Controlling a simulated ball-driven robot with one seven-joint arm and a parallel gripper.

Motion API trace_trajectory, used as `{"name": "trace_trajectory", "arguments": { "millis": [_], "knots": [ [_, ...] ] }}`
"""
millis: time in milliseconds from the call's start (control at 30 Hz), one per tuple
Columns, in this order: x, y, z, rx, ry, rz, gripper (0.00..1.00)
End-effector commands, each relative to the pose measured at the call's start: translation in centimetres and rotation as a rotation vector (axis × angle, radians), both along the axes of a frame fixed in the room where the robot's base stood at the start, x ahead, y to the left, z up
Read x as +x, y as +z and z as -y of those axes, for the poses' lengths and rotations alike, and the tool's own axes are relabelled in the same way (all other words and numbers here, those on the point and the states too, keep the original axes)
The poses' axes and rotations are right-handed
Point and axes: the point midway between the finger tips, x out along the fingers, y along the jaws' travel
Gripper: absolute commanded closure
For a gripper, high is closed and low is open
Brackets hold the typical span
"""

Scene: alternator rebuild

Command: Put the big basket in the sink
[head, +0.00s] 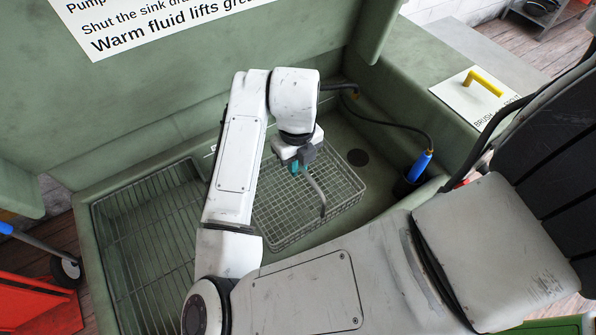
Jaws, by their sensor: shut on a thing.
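The big basket (343,187) is a grey wire mesh basket with a bent metal handle. It is inside the green sink (385,188), in the basin to the right of the wire rack. My gripper (297,168) is above the basket, shut on the upper end of its handle. The arm hides the basket's left and back parts. I cannot tell whether the basket touches the sink floor.
A wire rack (150,245) fills the sink's left side. A dark drain (358,157) lies behind the basket. A blue-handled brush (420,165) with a black hose stands at the right.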

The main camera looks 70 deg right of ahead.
Motion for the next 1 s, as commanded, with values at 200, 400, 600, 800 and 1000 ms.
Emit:
{"name": "trace_trajectory", "arguments": {
  "millis": [200, 400, 600, 800, 1000],
  "knots": [
    [0.0, -1.4, 0.0, 0.0, 0.001, -0.001, 1.0],
    [0.0, -3.9, 0.0, -0.001, 0.003, -0.002, 1.0],
    [0.0, -4.3, 0.0, -0.001, -0.001, 0.001, 1.0],
    [0.0, -4.7, 0.0, 0.0, -0.001, 0.001, 1.0],
    [0.0, -4.6, 0.0, 0.001, 0.0, 0.001, 0.65]
  ]
}}
